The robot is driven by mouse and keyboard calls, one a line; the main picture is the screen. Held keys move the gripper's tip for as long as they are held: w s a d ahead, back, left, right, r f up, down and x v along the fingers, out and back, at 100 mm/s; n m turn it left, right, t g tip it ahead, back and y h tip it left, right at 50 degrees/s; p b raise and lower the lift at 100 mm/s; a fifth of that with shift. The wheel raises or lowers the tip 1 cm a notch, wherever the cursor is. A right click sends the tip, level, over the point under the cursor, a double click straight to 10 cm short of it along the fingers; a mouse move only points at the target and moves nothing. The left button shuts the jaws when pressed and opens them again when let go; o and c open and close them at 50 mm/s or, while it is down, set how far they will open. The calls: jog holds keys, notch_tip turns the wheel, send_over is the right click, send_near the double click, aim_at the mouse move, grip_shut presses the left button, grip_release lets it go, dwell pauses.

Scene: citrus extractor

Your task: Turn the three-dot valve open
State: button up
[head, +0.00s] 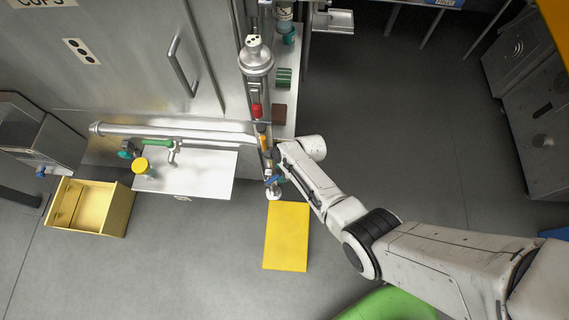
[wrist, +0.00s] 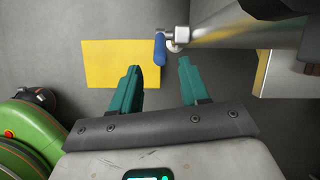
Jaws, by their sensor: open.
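A vertical metal pipe (head: 256,85) carries several coloured handles in the head view: red (head: 257,110), orange (head: 263,143) and blue (head: 273,180). I cannot make out dot marks beside the handles, so I cannot tell which is the three-dot valve. In the wrist view a blue handle (wrist: 160,48) hangs by a metal pipe (wrist: 225,22), ahead of and between the fingertips. My gripper (wrist: 159,67) is open, its two teal fingers apart, with nothing seen held. In the head view the gripper is not clearly visible near the pipe's lower end.
A yellow mat (head: 287,237) lies on the floor below the pipe; it also shows in the wrist view (wrist: 105,62). A white shelf (head: 205,180) with a yellow-topped item and a yellow open box (head: 117,210) stand left. A dotted label (head: 81,51) is on the cabinet.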

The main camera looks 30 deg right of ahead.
jog(key=v, duration=0.2)
jog(key=shift+s+d+r+p, duration=0.1)
jog(key=shift+r+p, duration=0.1)
jog(key=shift+p, duration=0.15)
jog(key=shift+c, duration=0.2)
